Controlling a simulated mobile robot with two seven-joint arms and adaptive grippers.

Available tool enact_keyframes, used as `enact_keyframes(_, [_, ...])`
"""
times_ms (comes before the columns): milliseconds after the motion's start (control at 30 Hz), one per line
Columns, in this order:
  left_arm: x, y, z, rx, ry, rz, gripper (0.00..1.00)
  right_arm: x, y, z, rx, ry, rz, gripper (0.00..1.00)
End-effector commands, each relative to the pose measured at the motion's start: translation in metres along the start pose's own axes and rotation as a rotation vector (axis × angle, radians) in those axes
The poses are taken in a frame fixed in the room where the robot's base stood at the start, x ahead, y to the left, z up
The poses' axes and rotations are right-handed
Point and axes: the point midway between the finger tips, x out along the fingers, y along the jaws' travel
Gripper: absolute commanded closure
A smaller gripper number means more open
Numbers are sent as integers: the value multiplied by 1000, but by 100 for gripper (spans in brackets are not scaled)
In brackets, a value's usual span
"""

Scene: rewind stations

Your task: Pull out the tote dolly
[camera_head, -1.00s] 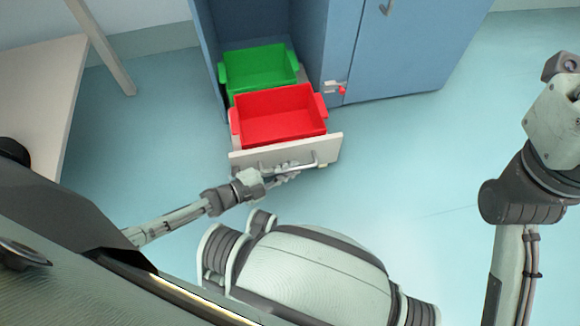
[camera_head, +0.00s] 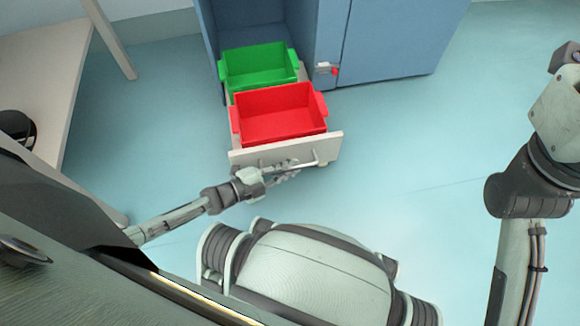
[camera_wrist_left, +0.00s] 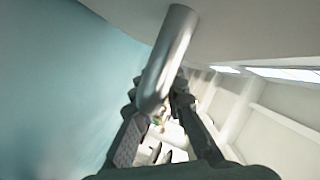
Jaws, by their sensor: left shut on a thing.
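The tote dolly (camera_head: 238,158) is a low pale platform with an upright front panel and a metal bar handle. A red tote (camera_head: 280,122) stands at its front and a green tote (camera_head: 258,79) behind it. The dolly is partly out of the blue cabinet bay. My left gripper (camera_head: 284,170) is shut on the bar handle, which also shows close up in the left wrist view (camera_wrist_left: 168,58). My right arm is at the right of the head view, but its gripper is out of the frame.
The blue cabinet (camera_head: 395,40) stands behind the dolly, with a small red latch (camera_head: 334,70) on its front. A pale table (camera_head: 45,85) with a dark round object (camera_head: 17,128) is at the left. Floor right of the dolly is clear.

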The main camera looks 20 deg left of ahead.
Motion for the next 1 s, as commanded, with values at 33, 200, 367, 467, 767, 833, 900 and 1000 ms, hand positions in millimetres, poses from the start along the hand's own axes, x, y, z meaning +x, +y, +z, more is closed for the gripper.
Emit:
enact_keyframes(33, [-1,0,1,0,-1,0,100,0,0,0,0,1,2,60])
enact_keyframes(200, [0,0,1,0,-1,0,78,1,1,0,-1,2,5,60])
enact_keyframes(367, [0,0,1,0,-1,0,68,0,0,0,0,3,4,60])
enact_keyframes(467, [0,0,1,0,-1,0,68,0,0,0,0,3,4,60])
enact_keyframes(767, [-4,-12,-6,2,1,-1,68,0,-1,0,2,1,-5,60])
enact_keyframes(833, [-6,-20,-12,2,2,-1,68,0,-1,0,2,1,-4,60])
enact_keyframes(900, [-8,-31,-18,4,3,-3,68,0,-1,0,1,1,-3,60])
enact_keyframes(1000, [-12,-48,-28,4,5,-6,68,0,-1,0,1,0,-3,60])
